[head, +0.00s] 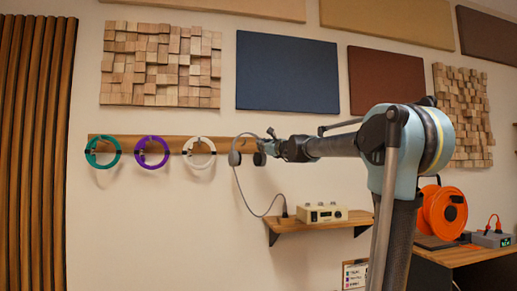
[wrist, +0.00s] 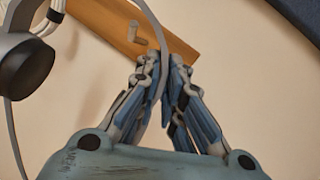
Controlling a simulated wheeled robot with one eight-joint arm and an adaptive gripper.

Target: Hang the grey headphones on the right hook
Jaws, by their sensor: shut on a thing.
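The grey headphones (head: 234,158) are at my gripper (head: 266,146), near the right end of the wooden hook rail (head: 215,139). In the wrist view my gripper (wrist: 166,62) is shut on a thin grey band that looks like the headband. One dark ear cup with a pale mount (wrist: 27,66) is at the left of that view. A peg-like hook (wrist: 134,33) on the rail (wrist: 100,17) shows just beyond the fingertips. I cannot tell whether the band touches the hook. In the head view my gripper partly hides the rail's right end.
Teal (head: 91,159), purple (head: 138,160) and white (head: 186,146) rings hang on the rail to the left. A grey cable (head: 246,206) runs from the headphones to an amplifier (head: 322,213) on a small wall shelf (head: 295,226). Wall panels hang above the rail.

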